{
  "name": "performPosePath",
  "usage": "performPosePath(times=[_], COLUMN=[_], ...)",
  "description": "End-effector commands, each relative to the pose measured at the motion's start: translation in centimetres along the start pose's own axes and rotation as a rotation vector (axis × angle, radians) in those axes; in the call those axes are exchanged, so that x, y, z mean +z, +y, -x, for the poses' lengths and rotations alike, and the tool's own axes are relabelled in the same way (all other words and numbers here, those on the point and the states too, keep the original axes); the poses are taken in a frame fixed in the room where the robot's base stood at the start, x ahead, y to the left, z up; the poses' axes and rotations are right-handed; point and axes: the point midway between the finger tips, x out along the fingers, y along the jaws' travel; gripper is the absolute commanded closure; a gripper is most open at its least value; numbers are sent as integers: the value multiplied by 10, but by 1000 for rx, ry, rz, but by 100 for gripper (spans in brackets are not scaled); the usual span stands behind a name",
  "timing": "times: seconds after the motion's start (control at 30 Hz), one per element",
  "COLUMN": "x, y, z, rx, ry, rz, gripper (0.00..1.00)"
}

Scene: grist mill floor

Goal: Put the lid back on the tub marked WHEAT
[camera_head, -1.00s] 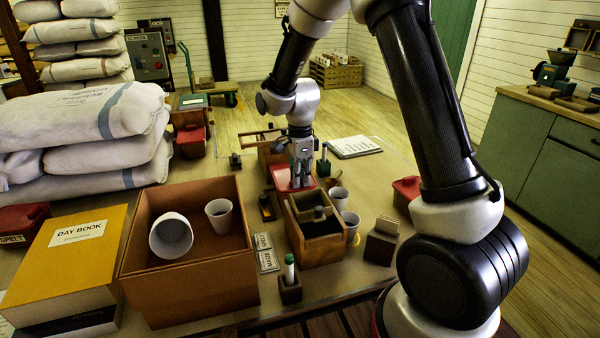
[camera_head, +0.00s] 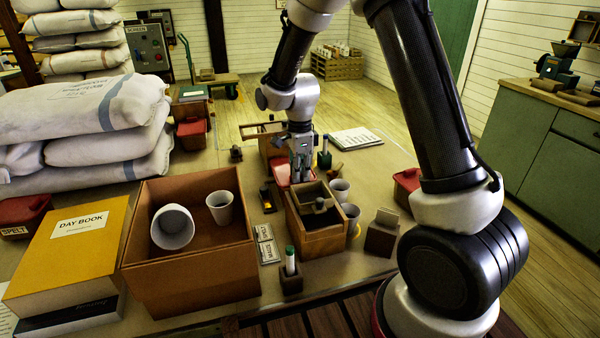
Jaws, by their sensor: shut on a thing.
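My gripper (camera_head: 300,174) points down over the middle of the bench, just behind the small wooden box. It is shut on a red lid (camera_head: 282,174), which shows as a narrow red patch at the left of the fingers. The fingers and the box hide the rest of it. No label reading WHEAT can be made out. A red-lidded tub marked SPELT (camera_head: 22,216) stands at the far left. Another red-lidded tub (camera_head: 406,183) stands at the right, partly behind my arm. A further red tub (camera_head: 192,133) stands at the back left.
The divided wooden box (camera_head: 322,241) stands close in front of my gripper, with grey cups (camera_head: 340,190) at its right. A large open carton (camera_head: 190,284) holding two cups and a yellow DAY BOOK (camera_head: 72,245) fill the left. A clipboard (camera_head: 356,137) lies behind. Bare bench shows at back right.

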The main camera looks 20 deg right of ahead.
Motion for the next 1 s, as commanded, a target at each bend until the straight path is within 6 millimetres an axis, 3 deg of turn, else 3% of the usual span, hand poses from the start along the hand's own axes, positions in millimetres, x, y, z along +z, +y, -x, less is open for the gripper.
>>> performPosePath(times=[1.0], x=[0], y=[0], z=[-7], rx=[0], ry=[0], rz=[0], gripper=[100])
